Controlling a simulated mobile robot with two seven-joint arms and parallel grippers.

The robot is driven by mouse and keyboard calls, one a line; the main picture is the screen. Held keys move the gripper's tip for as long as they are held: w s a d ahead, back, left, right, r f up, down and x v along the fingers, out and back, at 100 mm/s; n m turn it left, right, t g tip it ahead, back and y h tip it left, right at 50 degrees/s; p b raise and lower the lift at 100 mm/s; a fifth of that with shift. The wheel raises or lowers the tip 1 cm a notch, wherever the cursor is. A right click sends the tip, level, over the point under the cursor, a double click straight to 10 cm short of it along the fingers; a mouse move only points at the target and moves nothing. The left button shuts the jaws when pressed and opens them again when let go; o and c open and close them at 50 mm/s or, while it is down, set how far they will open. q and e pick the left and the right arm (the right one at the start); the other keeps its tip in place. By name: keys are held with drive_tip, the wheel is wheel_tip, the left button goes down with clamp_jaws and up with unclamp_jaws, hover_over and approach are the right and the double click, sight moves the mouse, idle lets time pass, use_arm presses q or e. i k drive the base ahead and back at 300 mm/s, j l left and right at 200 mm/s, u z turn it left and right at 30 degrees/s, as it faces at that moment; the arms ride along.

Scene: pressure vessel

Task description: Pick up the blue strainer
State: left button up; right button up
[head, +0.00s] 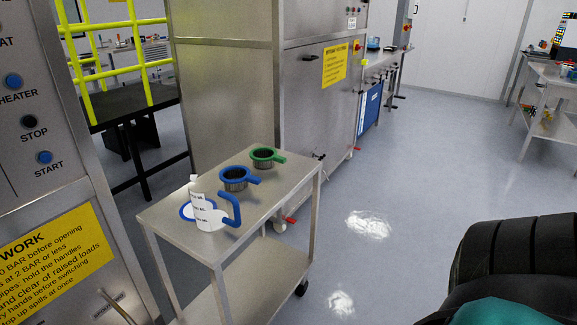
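The blue strainer (236,179) is a dark round basket with a blue rim and a short blue handle pointing right. It sits on the top shelf of a steel cart (285,190), near the middle. Just behind it is a similar green strainer (264,158) with a green handle. In front of it stands a white jug (206,206) with a large blue handle. A blue-edged part shows at the jug's left; I cannot tell if it belongs to it. Neither of my grippers is in view.
A steel control panel (60,150) with buttons stands close on the left. A tall steel cabinet (300,90) stands behind the cart. Yellow railings (120,55) are at the back left. A workbench (548,75) is at the far right. The floor (400,170) right of the cart is clear.

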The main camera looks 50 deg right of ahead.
sight(236, 178)
drive_tip(key=z, duration=1.25)
